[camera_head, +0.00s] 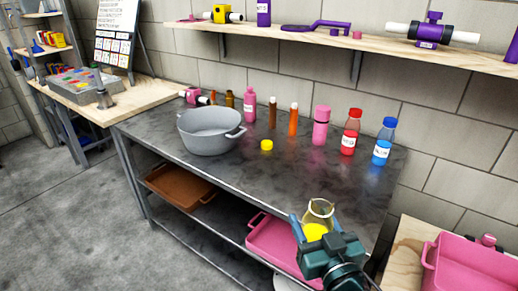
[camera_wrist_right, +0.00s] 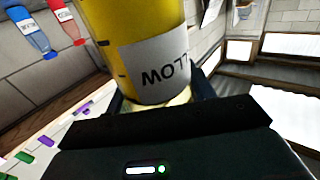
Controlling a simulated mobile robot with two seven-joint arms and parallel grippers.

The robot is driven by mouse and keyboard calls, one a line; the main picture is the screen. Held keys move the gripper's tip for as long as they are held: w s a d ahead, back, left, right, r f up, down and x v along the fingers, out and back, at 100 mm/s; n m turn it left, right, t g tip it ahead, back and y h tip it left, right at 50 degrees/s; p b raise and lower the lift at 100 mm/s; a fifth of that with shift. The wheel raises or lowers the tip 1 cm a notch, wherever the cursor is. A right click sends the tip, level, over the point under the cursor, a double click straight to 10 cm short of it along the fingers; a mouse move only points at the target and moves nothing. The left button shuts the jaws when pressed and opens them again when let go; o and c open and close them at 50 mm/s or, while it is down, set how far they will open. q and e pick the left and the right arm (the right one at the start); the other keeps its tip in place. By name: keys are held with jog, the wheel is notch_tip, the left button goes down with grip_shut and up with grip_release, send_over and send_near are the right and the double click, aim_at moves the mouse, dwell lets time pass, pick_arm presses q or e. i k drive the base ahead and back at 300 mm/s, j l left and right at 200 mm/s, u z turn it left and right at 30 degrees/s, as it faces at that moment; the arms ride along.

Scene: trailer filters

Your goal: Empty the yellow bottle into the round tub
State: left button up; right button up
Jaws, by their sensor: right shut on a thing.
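My right gripper (camera_head: 316,234) is shut on the yellow bottle (camera_head: 319,213), in front of the table's front edge. The bottle looks clear with yellow liquid low in it. In the right wrist view the yellow bottle (camera_wrist_right: 130,28) fills the top middle, its white label partly readable and upside down. The round tub (camera_head: 208,136) is grey with side handles and stands on the dark table, left of and beyond the bottle. Its inside looks empty from here. A small yellow cap (camera_head: 267,145) lies on the table right of the tub. My left gripper is not in view.
Several bottles stand along the table's back, including a pink bottle (camera_head: 249,106), a red bottle (camera_head: 350,132) and a blue bottle (camera_head: 384,142). The table's front right is clear. A pink tray (camera_head: 262,237) lies on the lower shelf; a pink bin (camera_head: 470,262) stands at right.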

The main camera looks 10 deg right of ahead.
aim_at(206, 131)
jog(key=j, duration=0.2)
jog(key=i+j+z, duration=0.1)
jog(key=i+j, duration=0.35)
jog(key=j, duration=0.2)
jog(key=i+j+z, duration=0.25)
jog(key=i+j, duration=0.15)
jog(key=j, duration=0.25)
jog(key=i+j+z, duration=0.1)
jog(key=j, duration=0.3)
jog(key=i+j, duration=0.45)
jog(key=i+j+z, duration=0.15)
jog(key=j, duration=0.25)
jog(key=i+j, duration=0.1)
jog(key=i, duration=0.25)
